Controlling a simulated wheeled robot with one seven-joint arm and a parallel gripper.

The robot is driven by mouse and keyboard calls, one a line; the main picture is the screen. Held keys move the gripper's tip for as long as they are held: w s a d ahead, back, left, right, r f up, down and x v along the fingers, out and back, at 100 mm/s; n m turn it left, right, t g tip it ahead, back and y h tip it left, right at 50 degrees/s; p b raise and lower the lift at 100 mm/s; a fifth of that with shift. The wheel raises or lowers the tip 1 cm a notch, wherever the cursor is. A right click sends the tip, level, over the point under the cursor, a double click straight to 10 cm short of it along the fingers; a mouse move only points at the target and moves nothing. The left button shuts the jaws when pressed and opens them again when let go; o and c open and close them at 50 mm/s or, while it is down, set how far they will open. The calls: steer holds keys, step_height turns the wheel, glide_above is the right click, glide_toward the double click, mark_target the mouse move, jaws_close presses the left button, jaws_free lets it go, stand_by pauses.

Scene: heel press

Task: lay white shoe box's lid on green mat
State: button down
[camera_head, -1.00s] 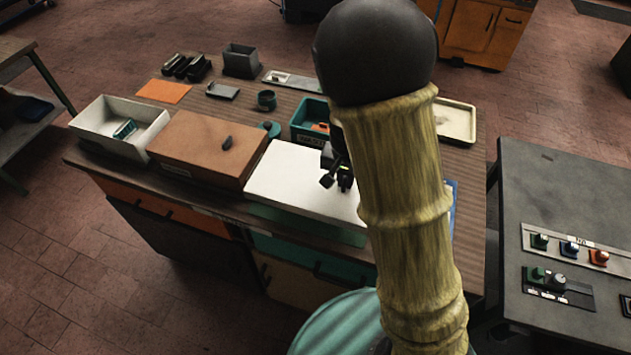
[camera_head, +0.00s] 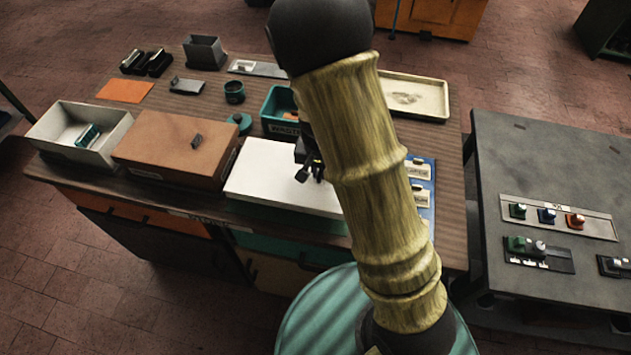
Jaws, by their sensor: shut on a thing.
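The white lid (camera_head: 268,178) lies flat at the front middle of the bench. The green mat (camera_head: 280,216) shows as a strip under and along the lid's front edge; the rest of it is hidden. I cannot tell whether the lid touches the mat or is slightly above it. My gripper (camera_head: 317,172) is at the lid's right part, pointing down, shut on the lid, with the fingertips partly hidden by my arm. The open white shoe box (camera_head: 50,128) stands at the bench's left end with a small teal item inside.
A brown lidded box (camera_head: 170,150) stands between the white box and the lid. A teal bin (camera_head: 280,112) and a teal round lid (camera_head: 240,122) are just behind. A cream tray (camera_head: 425,97) and blue board (camera_head: 422,175) lie right. A grey control table (camera_head: 560,160) stands further right.

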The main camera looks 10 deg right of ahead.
steer(key=shift+f, duration=0.55)
steer(key=shift+f, duration=1.85)
steer(key=shift+f, duration=0.15)
steer(key=c, duration=1.5)
jaws_free()
